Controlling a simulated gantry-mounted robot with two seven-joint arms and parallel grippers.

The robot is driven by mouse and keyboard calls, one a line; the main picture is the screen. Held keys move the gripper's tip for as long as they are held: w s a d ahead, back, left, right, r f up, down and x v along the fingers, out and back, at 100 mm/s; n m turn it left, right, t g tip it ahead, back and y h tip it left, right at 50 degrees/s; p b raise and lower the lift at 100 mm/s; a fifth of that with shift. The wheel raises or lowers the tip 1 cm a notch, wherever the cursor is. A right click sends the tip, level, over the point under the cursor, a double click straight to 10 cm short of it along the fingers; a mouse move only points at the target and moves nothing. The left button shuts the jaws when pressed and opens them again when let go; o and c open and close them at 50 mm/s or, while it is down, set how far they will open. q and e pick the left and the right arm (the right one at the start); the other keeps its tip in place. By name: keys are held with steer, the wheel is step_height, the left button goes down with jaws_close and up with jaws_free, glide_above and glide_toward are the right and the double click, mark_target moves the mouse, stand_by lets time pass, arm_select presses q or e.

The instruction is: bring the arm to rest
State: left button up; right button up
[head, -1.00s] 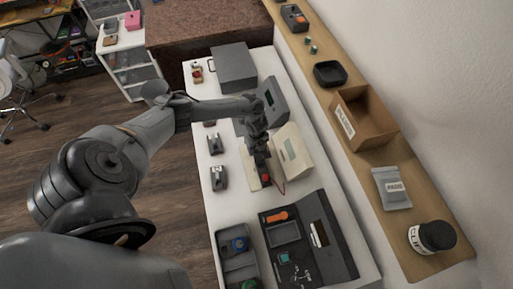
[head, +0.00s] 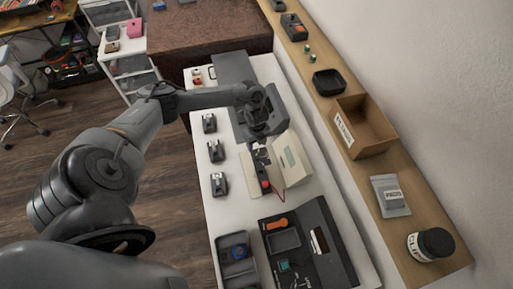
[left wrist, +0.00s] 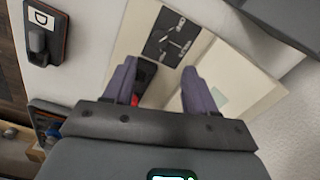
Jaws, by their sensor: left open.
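My left arm reaches in from the left in the head view, and its gripper (head: 262,150) hangs above the white bench (head: 205,185). In the left wrist view the gripper (left wrist: 158,85) has its two purple-grey fingers spread apart with nothing between them. Below the fingers is a cream board (left wrist: 140,35) with a dark square part and a dark part with a red end. The same board (head: 252,185) shows in the head view beside a cream box-shaped device (head: 293,160). My right gripper is not in view.
Several small dark holders (head: 216,151) stand along the bench's left side. A black tool tray (head: 335,245) and a grey bin (head: 232,240) lie at the front. A wooden shelf (head: 385,165) on the right bears an open cardboard box (head: 368,132), a grey pouch (head: 390,195) and a jar (head: 432,245).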

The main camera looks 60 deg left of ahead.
arm_select(q)
steer(key=shift+r, duration=0.55)
